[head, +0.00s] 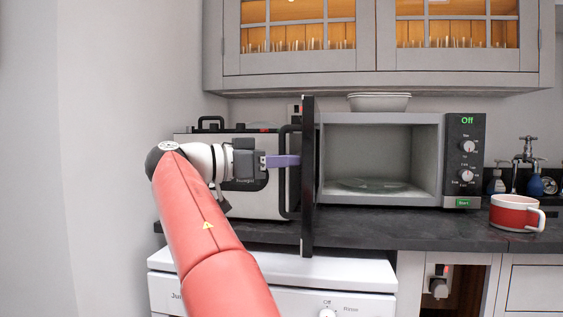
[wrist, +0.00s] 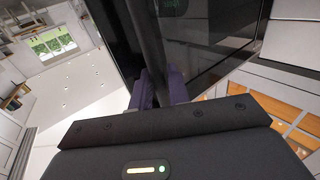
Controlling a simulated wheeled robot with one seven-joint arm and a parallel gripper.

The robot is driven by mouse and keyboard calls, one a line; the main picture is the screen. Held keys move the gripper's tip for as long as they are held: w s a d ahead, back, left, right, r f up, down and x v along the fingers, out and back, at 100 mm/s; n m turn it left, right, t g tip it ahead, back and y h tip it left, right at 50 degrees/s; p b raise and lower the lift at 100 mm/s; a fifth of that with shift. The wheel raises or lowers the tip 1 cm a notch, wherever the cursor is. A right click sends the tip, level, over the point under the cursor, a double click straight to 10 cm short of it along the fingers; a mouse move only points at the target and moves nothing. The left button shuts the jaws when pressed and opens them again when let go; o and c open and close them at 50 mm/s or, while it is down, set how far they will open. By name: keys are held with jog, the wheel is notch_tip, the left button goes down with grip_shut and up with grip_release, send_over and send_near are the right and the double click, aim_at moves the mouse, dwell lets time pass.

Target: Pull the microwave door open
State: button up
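The microwave (head: 462,130) stands on the dark counter with its cavity exposed and a glass plate (head: 375,185) inside. Its black door (head: 308,200) is swung open and seen nearly edge-on at the left of the cavity; it also shows in the wrist view (wrist: 210,45). The black bar handle (head: 285,202) is on the door's left face. My gripper (head: 284,161) reaches it from the left, with its purple fingers at mid-handle. In the wrist view the fingers (wrist: 160,88) are on either side of the handle bar (wrist: 151,40), closed on it; the contact itself is partly hidden.
A boxy appliance (head: 262,195) stands behind my gripper, left of the door. A white bowl (head: 380,102) sits on the microwave. A red and white mug (head: 515,213) is on the counter at right. A white front-loading appliance (head: 370,272) is below the counter, cabinets (head: 375,80) above.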

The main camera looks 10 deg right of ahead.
jog(key=shift+o, duration=1.1)
jog(key=shift+d, duration=0.15)
jog(key=p+v, duration=0.1)
jog(key=v, duration=0.7)
jog(key=shift+w, duration=0.1)
